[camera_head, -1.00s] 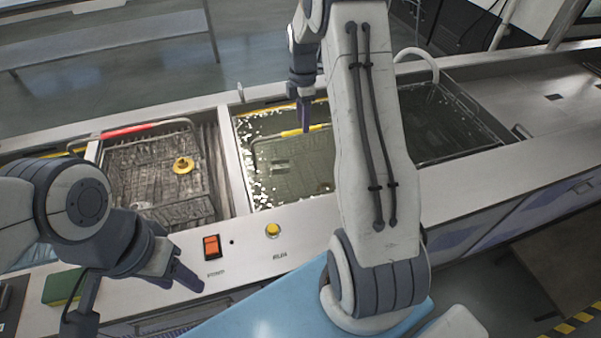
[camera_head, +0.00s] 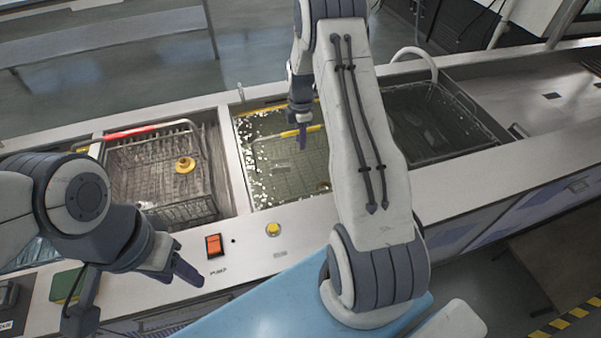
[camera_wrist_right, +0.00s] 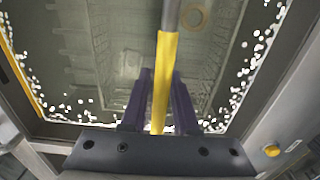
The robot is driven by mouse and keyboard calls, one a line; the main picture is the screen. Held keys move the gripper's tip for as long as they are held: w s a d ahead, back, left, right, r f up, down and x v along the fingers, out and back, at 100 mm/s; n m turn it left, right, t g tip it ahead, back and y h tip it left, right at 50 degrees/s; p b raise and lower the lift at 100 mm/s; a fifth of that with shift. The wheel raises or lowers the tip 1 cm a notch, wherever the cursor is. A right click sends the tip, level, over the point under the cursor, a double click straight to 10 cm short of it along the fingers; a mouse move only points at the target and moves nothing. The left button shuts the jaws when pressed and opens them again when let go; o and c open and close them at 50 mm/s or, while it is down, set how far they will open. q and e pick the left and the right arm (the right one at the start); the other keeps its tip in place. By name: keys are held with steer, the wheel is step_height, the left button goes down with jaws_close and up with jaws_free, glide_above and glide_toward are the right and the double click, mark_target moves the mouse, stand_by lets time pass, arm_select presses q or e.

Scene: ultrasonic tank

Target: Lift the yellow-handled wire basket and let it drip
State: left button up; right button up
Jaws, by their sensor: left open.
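The yellow-handled wire basket (camera_head: 285,160) sits in the cloudy water of the middle tank, its wires under the surface. Its yellow handle (camera_head: 287,134) stands above the water. My right gripper (camera_head: 302,136) is down at the handle. In the right wrist view the yellow handle (camera_wrist_right: 164,70) runs between the two purple fingers (camera_wrist_right: 160,102), which lie close against both sides of it, shut on it. My left gripper (camera_head: 135,288) is open and empty above the front counter at the left.
A red-handled wire basket (camera_head: 150,165) with a yellow round piece (camera_head: 185,165) in it stands in the left bay. Another wire basket (camera_head: 440,155) is in the right bay. An orange switch (camera_head: 214,244), yellow button (camera_head: 273,229) and green sponge (camera_head: 66,284) are at the front.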

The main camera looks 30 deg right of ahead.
jaws_close()
steer(key=shift+r, duration=0.1)
steer(key=shift+w, duration=0.1)
steer(key=shift+r+b, duration=0.55)
steer(key=shift+r, duration=1.3)
steer(key=shift+d+r, duration=0.25)
steer(key=s+d+r+b, duration=0.2)
steer(key=s+d+r, duration=0.45)
steer(key=d, duration=0.25)
step_height(320, 180, up, 11)
steer(key=p, duration=0.9)
steer(key=shift+d, duration=0.25)
steer(key=shift+w+f, duration=0.1)
